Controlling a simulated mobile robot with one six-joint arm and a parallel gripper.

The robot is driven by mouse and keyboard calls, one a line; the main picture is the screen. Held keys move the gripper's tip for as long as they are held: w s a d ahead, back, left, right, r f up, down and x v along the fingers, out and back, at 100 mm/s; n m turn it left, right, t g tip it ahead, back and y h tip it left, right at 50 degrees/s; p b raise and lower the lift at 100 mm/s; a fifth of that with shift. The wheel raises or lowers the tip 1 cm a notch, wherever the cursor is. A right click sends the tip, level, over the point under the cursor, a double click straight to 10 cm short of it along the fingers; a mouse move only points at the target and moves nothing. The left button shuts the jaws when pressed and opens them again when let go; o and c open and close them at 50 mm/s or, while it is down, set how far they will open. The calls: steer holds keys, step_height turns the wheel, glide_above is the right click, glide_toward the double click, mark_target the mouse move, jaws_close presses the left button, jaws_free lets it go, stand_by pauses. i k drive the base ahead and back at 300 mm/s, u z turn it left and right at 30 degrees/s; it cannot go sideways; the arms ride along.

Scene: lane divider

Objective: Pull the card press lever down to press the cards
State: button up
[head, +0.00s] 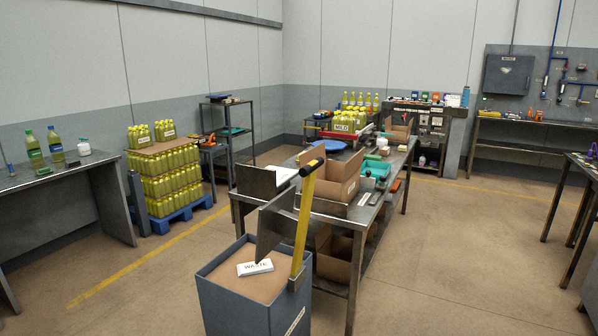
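The card press (245,308) is a grey box in the front middle of the head view. The yellow lever (303,215) rises nearly upright from the box's right side, leaning slightly right. A black handle (312,167) crosses its top end. A dark grey plate (276,222) stands tilted beside the lever, above the box. Its join to the lever is unclear. My gripper is not in view.
A metal table (357,222) with an open cardboard box (331,182) stands close behind the press. A bench with bottles (65,178) is at left, beside stacked yellow bottles (172,182) on a blue pallet. Floor (130,290) is clear left and right of the press.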

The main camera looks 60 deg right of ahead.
mark_target(277, 222)
steer(key=u, duration=0.1)
steer(key=k, duration=0.85)
steer(key=z, duration=0.45)
steer(key=i, duration=0.5)
steer(key=u, duration=0.1)
